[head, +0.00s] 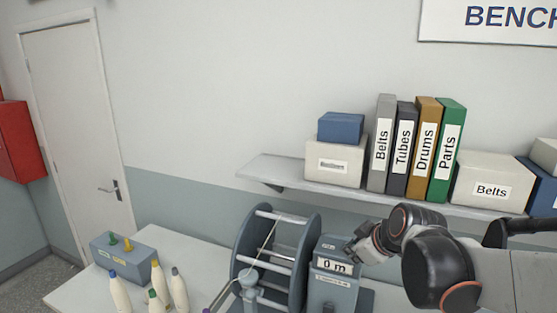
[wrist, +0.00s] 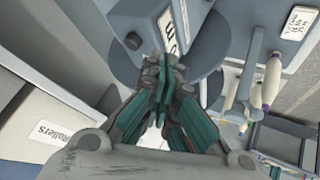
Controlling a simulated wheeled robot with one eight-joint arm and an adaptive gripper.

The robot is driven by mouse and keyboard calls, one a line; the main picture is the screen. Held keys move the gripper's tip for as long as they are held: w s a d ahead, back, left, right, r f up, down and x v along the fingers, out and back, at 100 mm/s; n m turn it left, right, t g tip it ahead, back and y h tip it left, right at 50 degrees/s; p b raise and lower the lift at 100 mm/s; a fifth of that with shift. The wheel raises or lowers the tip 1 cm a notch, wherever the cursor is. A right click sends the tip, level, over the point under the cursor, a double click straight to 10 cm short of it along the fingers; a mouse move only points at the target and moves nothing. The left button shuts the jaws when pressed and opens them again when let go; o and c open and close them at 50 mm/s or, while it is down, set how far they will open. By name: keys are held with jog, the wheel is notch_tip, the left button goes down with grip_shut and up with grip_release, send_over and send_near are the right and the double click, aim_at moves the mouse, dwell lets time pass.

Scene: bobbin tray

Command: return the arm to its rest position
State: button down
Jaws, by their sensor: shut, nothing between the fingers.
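My gripper (head: 357,246) is at the end of my arm, which reaches in from the right in the head view. It is in front of the shelf, beside the upper right of the grey counter box with the "0 m" display (head: 334,266). In the wrist view my gripper (wrist: 162,68) has its fingers together with nothing between them. The same counter box shows beyond the fingertips in the wrist view, partly hidden by them. I cannot tell whether the fingers touch it.
A wall shelf (head: 287,172) with boxes and binders is behind my arm. A large grey reel (head: 241,240) stands left of the counter. The space above the bench's left side is clear.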

jog(key=s+d+f+m+g+h+b, duration=0.1)
jog(key=s+f+m+b, duration=0.8)
jog(key=s+f+b, duration=0.9)
jog(key=s+f+h, duration=0.1)
jog(key=s+f, duration=0.1)
jog(key=s, duration=0.1)
jog(key=shift+d+b, duration=0.2)
jog(key=shift+b, duration=0.2)
